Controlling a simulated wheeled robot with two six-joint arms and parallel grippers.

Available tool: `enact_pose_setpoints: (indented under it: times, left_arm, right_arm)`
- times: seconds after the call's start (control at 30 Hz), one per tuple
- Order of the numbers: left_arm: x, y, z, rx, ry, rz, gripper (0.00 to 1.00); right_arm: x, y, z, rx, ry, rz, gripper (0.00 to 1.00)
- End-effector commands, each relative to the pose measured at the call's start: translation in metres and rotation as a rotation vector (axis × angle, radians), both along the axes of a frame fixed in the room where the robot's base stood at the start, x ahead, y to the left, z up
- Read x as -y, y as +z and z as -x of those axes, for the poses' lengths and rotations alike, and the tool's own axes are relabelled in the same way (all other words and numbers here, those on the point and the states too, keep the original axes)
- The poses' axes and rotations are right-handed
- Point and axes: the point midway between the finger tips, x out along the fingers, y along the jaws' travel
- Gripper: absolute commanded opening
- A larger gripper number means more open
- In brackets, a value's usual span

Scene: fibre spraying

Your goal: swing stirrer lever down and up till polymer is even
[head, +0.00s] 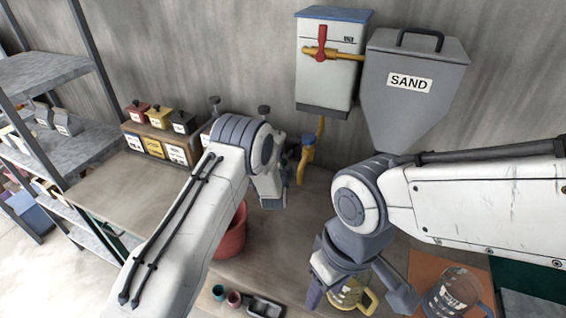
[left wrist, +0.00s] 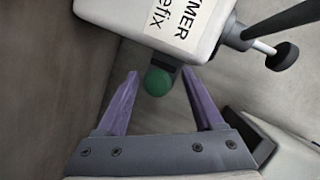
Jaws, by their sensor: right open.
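A white container labelled "...MER ...efix" (left wrist: 165,18) fills the top of the left wrist view. A green ball knob (left wrist: 158,82) sticks out below it on a dark stub; I take it for the stirrer lever's end. My left gripper (left wrist: 160,78) is open, its purple fingers on either side of the knob with gaps and not touching it. In the head view my left arm hides most of this container and the knob. My right gripper (head: 358,297) is open, above the worktop by a jug with a yellow handle (head: 369,300).
A grey SAND hopper (head: 415,100) and a white tank with a red-handled valve (head: 322,75) hang on the wall. A red bucket (head: 232,240), small cups (head: 218,292) and another jug (head: 455,292) stand on the worktop. Shelves (head: 50,75) stand left.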

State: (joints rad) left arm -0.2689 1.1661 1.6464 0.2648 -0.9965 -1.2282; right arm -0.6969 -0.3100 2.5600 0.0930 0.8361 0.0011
Motion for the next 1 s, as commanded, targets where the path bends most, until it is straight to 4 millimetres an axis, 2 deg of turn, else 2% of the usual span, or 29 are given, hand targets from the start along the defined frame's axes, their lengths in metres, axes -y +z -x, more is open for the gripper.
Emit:
enact_pose_setpoints:
  times: [0.27,0.7,0.83,1.0]
  left_arm:
    - [-0.001,0.0,0.01,-0.004,0.001,0.0,0.69]
    - [-0.003,0.018,0.079,-0.001,-0.002,0.0,0.69]
    - [-0.003,0.022,0.093,-0.002,-0.001,0.0,0.69]
    - [-0.004,0.026,0.101,-0.001,0.0,0.0,0.69]
  right_arm:
    - [0.0,-0.005,0.0,0.0,0.0,0.0,0.5]
    - [0.0,-0.031,0.0,0.0,-0.001,0.0,0.5]
    - [0.0,-0.035,0.0,0.0,-0.001,0.0,0.5]
    - [0.0,-0.036,0.0,0.0,-0.001,0.0,0.5]
